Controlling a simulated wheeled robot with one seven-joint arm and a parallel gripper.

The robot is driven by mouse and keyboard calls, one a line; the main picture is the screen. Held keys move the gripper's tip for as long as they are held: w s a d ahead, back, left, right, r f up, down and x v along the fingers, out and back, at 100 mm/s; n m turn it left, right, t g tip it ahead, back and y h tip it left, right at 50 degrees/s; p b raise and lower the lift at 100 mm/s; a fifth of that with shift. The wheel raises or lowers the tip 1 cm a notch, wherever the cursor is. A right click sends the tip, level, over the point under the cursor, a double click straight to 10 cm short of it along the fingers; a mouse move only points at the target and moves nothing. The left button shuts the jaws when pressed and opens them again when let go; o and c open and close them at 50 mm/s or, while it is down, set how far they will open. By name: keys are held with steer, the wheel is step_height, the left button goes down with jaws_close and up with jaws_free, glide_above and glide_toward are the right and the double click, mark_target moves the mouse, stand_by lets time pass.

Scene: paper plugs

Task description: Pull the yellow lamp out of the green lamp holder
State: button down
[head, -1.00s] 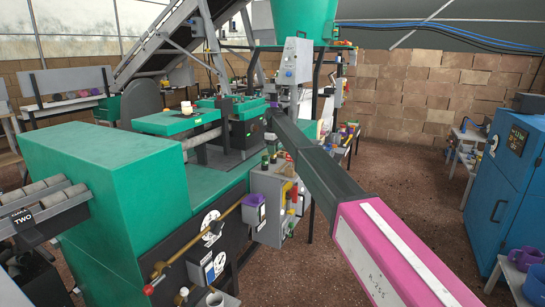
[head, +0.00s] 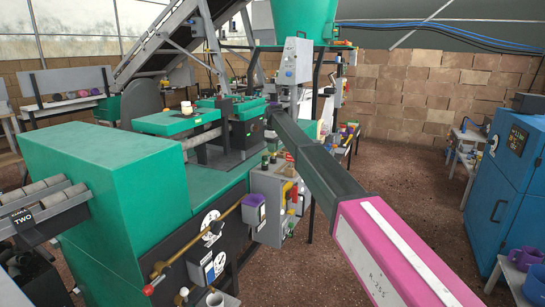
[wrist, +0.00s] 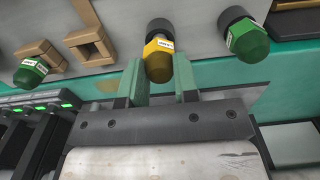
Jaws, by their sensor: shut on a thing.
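In the wrist view, a yellow lamp (wrist: 158,66) with a white label sits at a dark round holder (wrist: 160,27) on a grey panel. My gripper (wrist: 161,80) has its two green fingers on either side of the lamp and is shut on it. The lamp and the dark holder show no clear gap between them. In the head view, my gripper is hidden behind my arm.
Tan brackets (wrist: 88,34) stand out from the panel left of the yellow lamp. A dark unit with green lights (wrist: 40,108) is at the left. In the head view, a large green machine (head: 105,175) fills the left and a blue cabinet (head: 508,170) stands right.

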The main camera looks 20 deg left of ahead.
steer(key=shift+r, duration=1.3)
steer(key=shift+r, duration=1.45)
